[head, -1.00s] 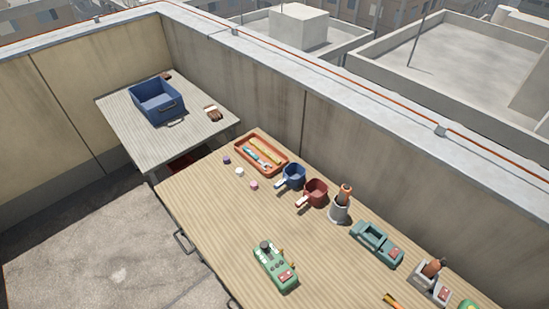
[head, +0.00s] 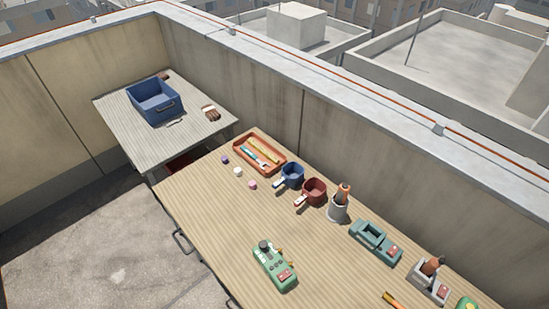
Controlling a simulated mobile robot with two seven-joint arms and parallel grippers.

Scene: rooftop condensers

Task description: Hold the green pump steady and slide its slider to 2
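The green pump (head: 273,266) lies on the wooden table near its front edge, low in the middle of the head view. It has a dark round knob at its upper end, a small orange-brown part on its right side and a red patch at its lower end. The slider and its number marks are too small to read. Neither of my grippers shows in the head view, and nothing touches the pump.
On the table (head: 215,218) stand an orange tray (head: 237,151), a blue pot (head: 291,175), a red pot (head: 313,191), a grey holder (head: 338,210), a teal device (head: 375,240) and a grey device (head: 428,281). A blue crate (head: 153,103) sits on the far table. Table around the pump is clear.

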